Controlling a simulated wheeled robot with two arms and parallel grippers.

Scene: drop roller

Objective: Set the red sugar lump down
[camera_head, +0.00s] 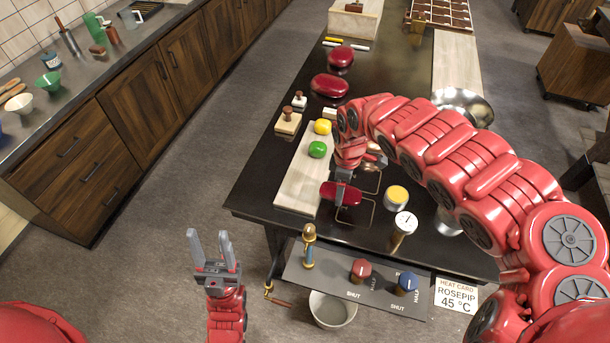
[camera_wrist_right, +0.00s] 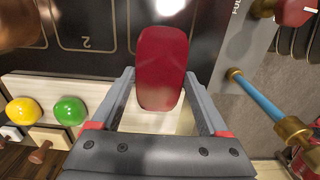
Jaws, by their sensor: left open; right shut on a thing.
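The red sugar lump (camera_head: 342,194) is a glossy dark red rounded block. My right gripper (camera_head: 343,181) is shut on it, just above the near part of the black table (camera_head: 262,196). In the right wrist view the lump (camera_wrist_right: 162,62) sits between the two fingers and extends past their tips. Behind it lie the pale board and dark surface with thin outlined squares, one marked 2. Whether the lump touches the surface cannot be told. My left gripper (camera_head: 210,240) is open and empty, over the floor left of the table.
A yellow lump (camera_head: 322,126) and a green lump (camera_head: 317,149) sit on the pale board (camera_head: 297,190). Two more red lumps (camera_head: 330,85) lie farther back. A yellow-topped tin (camera_head: 397,197) and a dial gauge (camera_head: 404,226) stand right of the held lump. A valve panel (camera_head: 335,280) fronts the table.

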